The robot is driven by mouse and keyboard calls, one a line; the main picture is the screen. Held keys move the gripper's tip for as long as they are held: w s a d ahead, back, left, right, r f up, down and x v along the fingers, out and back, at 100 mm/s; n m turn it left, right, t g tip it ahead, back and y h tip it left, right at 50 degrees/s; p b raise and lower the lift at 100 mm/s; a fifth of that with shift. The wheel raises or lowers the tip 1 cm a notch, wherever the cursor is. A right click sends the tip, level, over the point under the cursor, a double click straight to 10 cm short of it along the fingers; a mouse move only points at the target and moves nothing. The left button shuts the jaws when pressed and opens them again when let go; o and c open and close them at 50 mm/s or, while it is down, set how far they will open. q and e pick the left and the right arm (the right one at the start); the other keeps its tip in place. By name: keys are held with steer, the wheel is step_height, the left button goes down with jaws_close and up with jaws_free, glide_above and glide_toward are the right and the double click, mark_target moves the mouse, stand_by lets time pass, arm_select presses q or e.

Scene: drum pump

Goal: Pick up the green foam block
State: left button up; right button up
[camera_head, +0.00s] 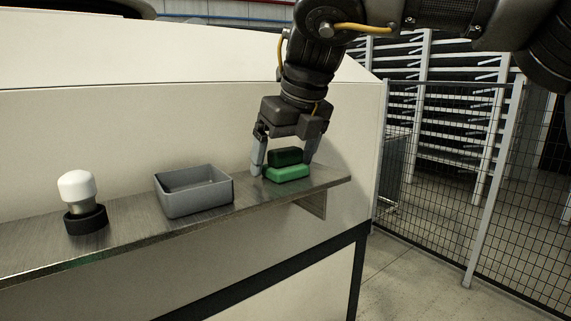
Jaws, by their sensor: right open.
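The green foam block (288,174) lies near the right end of the metal shelf (130,221). A dark green block-shaped part (286,156) shows directly above it; I cannot tell whether it is a separate piece. My right gripper (284,168) reaches down from above. Its jaws are open, with one finger left of the block and the other to its right. I cannot tell whether the fingers touch it. My left gripper is not in view.
A grey open bin (194,192) stands on the shelf left of the block. Farther left is a white-topped object (77,189) in a black round base (86,220). A pale wall rises behind the shelf. A mesh fence (470,180) stands at the right.

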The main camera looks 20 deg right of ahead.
steer(key=shift+s+a+r, duration=0.1)
steer(key=shift+s+r, duration=0.05)
steer(key=shift+s, duration=0.1)
steer(key=c, duration=1.1)
steer(key=shift+w, duration=0.1)
steer(key=shift+w+r, duration=0.1)
steer(key=shift+r, duration=0.45)
steer(key=s+a+r, duration=0.2)
steer(key=a+r, duration=0.2)
steer(key=s+a+r, duration=0.3)
steer(key=r, duration=0.1)
steer(key=s+a+r, duration=0.3)
steer(key=a, duration=0.1)
steer(key=shift+a+r, duration=0.35)
steer(key=shift+r, duration=0.05)
